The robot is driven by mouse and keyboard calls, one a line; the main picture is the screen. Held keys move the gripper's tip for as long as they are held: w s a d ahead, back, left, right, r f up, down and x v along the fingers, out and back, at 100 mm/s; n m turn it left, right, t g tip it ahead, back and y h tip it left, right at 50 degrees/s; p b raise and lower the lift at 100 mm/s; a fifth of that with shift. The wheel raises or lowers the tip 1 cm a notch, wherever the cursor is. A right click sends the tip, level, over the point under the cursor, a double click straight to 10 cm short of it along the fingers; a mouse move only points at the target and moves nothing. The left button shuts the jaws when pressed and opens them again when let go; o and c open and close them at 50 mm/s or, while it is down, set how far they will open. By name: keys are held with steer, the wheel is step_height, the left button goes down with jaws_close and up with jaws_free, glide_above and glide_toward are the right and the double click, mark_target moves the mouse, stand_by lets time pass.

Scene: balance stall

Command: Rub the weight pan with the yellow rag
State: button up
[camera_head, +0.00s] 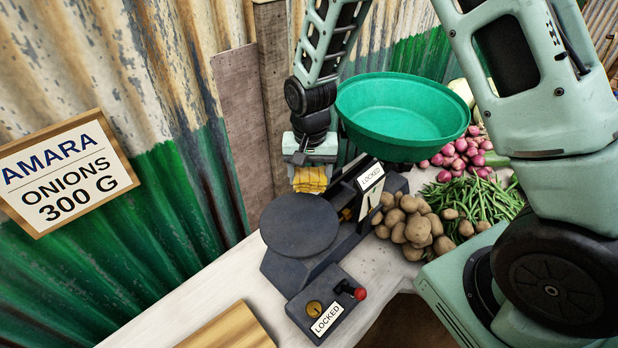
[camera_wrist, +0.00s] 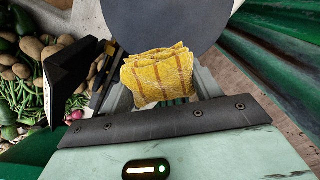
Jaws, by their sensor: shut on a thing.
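The yellow rag (camera_head: 311,179) is a folded cloth with brown checks. My gripper (camera_head: 311,166) is shut on it, and the rag also fills the space between the fingers in the wrist view (camera_wrist: 158,76). The weight pan (camera_head: 300,224) is a dark round plate on the balance. In the head view the rag is at the pan's far edge. In the wrist view the pan (camera_wrist: 165,22) lies just beyond the rag. I cannot tell whether the rag touches the pan.
A green basin (camera_head: 402,110), potatoes (camera_head: 412,228), green beans (camera_head: 474,200) and onions (camera_head: 463,153) are to the right. A wooden board (camera_head: 229,330) lies in front.

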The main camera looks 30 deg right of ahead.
steer(key=shift+r+p, duration=0.55)
steer(key=shift+r, duration=0.5)
